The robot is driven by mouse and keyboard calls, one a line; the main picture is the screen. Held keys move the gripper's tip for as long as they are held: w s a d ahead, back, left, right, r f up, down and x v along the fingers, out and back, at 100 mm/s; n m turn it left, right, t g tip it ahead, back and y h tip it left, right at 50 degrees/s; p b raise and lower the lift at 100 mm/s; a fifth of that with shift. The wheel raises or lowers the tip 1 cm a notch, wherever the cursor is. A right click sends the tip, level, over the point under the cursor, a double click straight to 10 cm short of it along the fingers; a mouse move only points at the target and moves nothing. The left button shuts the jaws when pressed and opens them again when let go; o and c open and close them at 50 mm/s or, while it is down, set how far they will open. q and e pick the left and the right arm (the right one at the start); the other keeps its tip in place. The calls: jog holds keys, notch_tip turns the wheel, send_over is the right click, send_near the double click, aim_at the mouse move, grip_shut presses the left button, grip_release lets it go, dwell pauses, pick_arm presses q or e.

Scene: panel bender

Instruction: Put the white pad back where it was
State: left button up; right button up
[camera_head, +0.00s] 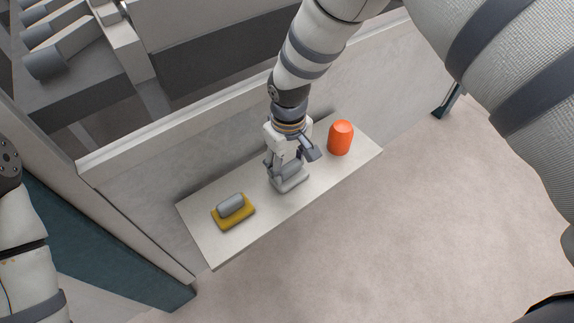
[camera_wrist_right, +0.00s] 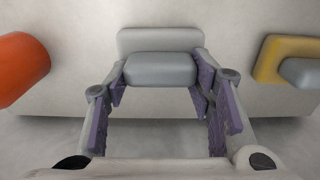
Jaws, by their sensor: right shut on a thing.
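The white pad (camera_head: 292,184) is a pale flat block with a grey rounded grip on top. It is at the middle of the narrow shelf (camera_head: 252,228), and I cannot tell whether it touches the surface or hangs just above it. My right gripper (camera_head: 287,168) comes from above and is shut on the pad's grey grip. In the right wrist view the pad (camera_wrist_right: 158,39) shows behind its grip, with the fingers (camera_wrist_right: 160,76) on both sides. My left gripper is out of view; only part of that arm shows at the left edge.
A yellow pad (camera_head: 234,217) with a grey grip lies on the shelf to the left. An orange rounded cylinder (camera_head: 340,138) stands to the right, close to my right gripper. A pale wall rises behind the shelf. The shelf is bare between the two pads.

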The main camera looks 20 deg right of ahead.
aim_at(288, 164)
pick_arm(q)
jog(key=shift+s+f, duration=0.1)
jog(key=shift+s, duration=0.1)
pick_arm(e)
jog(key=shift+s+f, duration=0.4)
jog(key=shift+f, duration=0.2)
jog(key=o, duration=2)
jog(key=shift+f, duration=0.1)
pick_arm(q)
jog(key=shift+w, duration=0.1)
pick_arm(e)
jog(key=shift+o, duration=0.2)
jog(key=shift+w, duration=0.15)
jog(key=shift+r, duration=0.2)
